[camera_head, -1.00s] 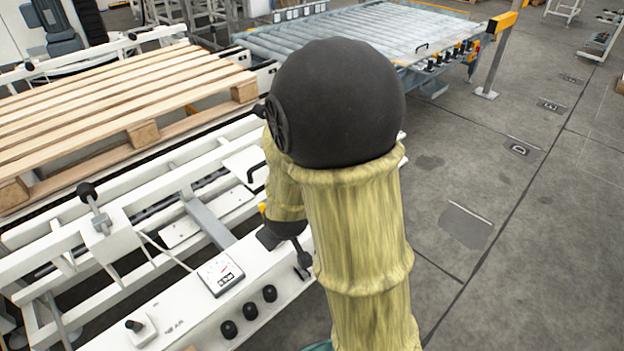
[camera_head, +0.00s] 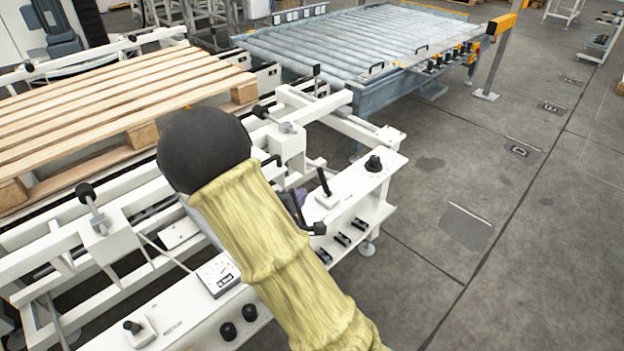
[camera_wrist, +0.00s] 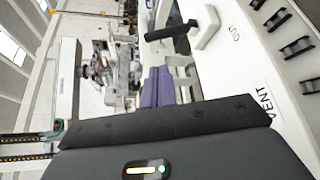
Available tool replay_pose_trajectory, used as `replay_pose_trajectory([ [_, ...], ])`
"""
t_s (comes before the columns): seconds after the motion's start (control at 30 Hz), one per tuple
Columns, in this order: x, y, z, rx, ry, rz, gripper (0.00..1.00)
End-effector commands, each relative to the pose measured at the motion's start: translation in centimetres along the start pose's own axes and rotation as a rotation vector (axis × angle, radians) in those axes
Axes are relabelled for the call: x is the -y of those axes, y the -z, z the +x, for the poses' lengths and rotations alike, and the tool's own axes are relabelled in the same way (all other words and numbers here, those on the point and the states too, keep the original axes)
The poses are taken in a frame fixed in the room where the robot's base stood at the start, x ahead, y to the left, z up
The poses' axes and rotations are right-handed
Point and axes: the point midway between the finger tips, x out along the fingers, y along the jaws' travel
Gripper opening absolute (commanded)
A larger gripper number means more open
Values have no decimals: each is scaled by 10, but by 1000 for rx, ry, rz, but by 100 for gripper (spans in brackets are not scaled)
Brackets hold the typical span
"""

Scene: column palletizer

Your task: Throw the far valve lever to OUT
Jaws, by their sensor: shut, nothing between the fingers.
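The far valve lever (camera_head: 324,182) is a black handle on a small white block (camera_head: 328,201), on the far part of the white console. Its handle leans slightly left in the head view. In the wrist view the lever (camera_wrist: 170,33) lies above the fingertips, its black handle pointing left from its white base. My gripper (camera_head: 302,196) is just left of the lever, partly hidden by my arm. Its purple fingers (camera_wrist: 158,86) are shut, empty, and appear apart from the lever. A nearer lever (camera_head: 134,326) stands at the lower left.
A black knob (camera_head: 374,163) is right of the far lever; several black switches line the console's front edge. A gauge (camera_head: 217,274) and round black knobs lie nearer. A wooden pallet (camera_head: 110,100) is left, a roller conveyor (camera_head: 350,40) behind. Floor at right is clear.

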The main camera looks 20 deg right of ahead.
Motion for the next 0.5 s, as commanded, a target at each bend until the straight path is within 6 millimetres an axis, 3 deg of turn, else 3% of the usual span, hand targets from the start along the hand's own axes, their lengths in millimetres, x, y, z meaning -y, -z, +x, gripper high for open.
replay_pose_trajectory([
  [0.27, 1, 0, 15, 1, 1, 3, 0],
  [0.5, 2, 0, 55, 2, 2, 4, 0],
])
